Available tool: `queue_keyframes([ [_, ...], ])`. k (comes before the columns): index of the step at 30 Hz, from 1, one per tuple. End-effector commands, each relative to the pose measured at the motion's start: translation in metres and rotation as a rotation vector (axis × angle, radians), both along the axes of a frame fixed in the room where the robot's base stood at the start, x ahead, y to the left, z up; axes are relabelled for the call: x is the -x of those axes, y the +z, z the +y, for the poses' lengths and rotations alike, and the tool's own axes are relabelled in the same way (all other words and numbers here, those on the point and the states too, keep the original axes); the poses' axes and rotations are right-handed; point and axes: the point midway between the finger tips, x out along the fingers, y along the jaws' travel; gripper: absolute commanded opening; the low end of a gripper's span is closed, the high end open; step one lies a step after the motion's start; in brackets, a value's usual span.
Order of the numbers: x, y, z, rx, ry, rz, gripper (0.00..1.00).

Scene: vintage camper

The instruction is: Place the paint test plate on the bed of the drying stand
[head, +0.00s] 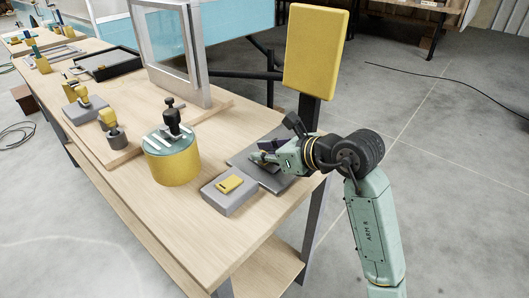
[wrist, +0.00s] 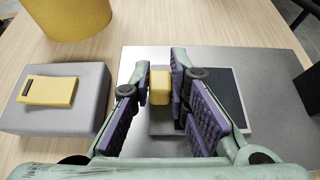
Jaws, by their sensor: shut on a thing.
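My gripper (wrist: 162,88) is shut on a small yellow block, which looks like the handle of the paint test plate (wrist: 160,87). A flat grey piece shows below the block between the fingers, partly hidden by them. The drying stand appears to be the flat grey metal base (wrist: 275,75) with a dark post and a tall yellow panel (head: 316,50). A dark rectangular bed (wrist: 231,92) lies on the base, just right of the held piece and partly behind the right finger. My gripper (head: 262,156) is low over the base. I cannot tell whether the plate touches it.
A grey block (head: 231,194) with a small yellow piece on top stands left of the base. A yellow drum (head: 172,165) with a teal top and black knob is behind it. A framed panel (head: 170,50) and several small items stand farther along the wooden table (head: 190,225).

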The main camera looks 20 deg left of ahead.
Motion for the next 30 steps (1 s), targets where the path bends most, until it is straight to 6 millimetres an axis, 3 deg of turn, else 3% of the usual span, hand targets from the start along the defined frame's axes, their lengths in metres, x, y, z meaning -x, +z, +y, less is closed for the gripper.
queue_keyframes([
  [9,0.0,-0.001,0.0,0.0,0.0,0.001,0.35],
  [21,0.0,0.005,0.0,-0.001,0.0,0.002,0.36],
  [30,0.017,0.027,-0.05,0.001,-0.005,-0.003,0.36],
])
